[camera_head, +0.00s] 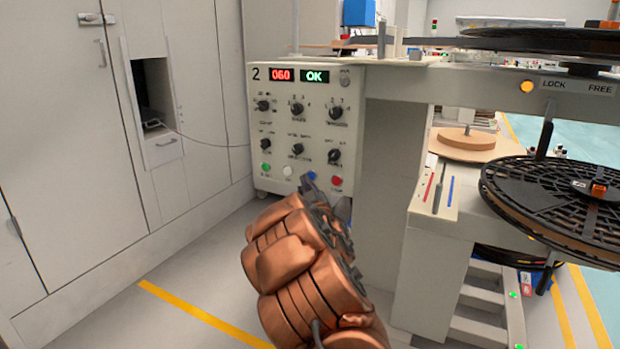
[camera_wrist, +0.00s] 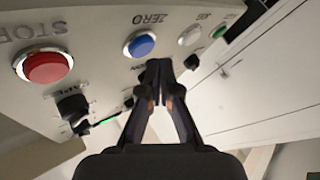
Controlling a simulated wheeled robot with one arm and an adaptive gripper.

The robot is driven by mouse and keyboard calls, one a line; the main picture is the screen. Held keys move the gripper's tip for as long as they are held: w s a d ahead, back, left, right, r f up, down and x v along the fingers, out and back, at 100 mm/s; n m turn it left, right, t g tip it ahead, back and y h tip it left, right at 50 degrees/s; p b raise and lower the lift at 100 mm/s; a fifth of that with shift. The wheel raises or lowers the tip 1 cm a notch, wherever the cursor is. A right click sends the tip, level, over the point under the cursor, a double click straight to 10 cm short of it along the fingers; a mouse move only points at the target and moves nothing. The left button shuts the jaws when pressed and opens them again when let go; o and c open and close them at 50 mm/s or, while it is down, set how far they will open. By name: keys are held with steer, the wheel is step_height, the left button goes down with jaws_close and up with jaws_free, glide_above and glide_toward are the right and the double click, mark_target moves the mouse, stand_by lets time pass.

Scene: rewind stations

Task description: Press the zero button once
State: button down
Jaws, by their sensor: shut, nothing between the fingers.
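The zero button is a round blue button (camera_wrist: 140,44) with a silver ring, beside the upside-down label ZERO in the wrist view. In the head view the blue button (camera_head: 312,175) sits in the bottom row of the station 2 control panel (camera_head: 275,125). My gripper (camera_wrist: 158,66) is shut and empty. In the wrist view its fingertips lie just below and right of the blue button, apart from it in the picture. In the head view my gripper (camera_head: 308,184) is at the panel's lower edge, close under the button. I cannot tell the gap to the panel face.
The red STOP button (camera_wrist: 43,67) is left of the blue one in the wrist view; a white JOG button (camera_wrist: 190,36) and a green button (camera_wrist: 219,32) are right. The red display (camera_head: 281,75) reads 060. A black reel (camera_head: 560,200) stands at right.

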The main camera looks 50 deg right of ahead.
steer(key=shift+d, duration=0.15)
steer(key=shift+w+d, duration=0.1)
steer(key=shift+d, duration=0.15)
steer(key=shift+w+d+p, duration=0.1)
steer(key=shift+d+p, duration=0.25)
steer(key=shift+p, duration=0.05)
stand_by(0.7)
steer(key=shift+a, duration=0.1)
steer(key=shift+s+a, duration=0.2)
steer(key=shift+a, duration=0.5)
steer(key=shift+s+a+b, duration=0.25)
steer(key=shift+a+b, duration=0.05)
steer(key=shift+a, duration=0.5)
steer(key=shift+s+a+b, duration=0.25)
steer(key=shift+a, duration=0.55)
steer(key=shift+s+a+b, duration=0.25)
steer(key=shift+a+b, duration=0.05)
steer(key=shift+a, duration=0.5)
steer(key=shift+r, duration=0.1)
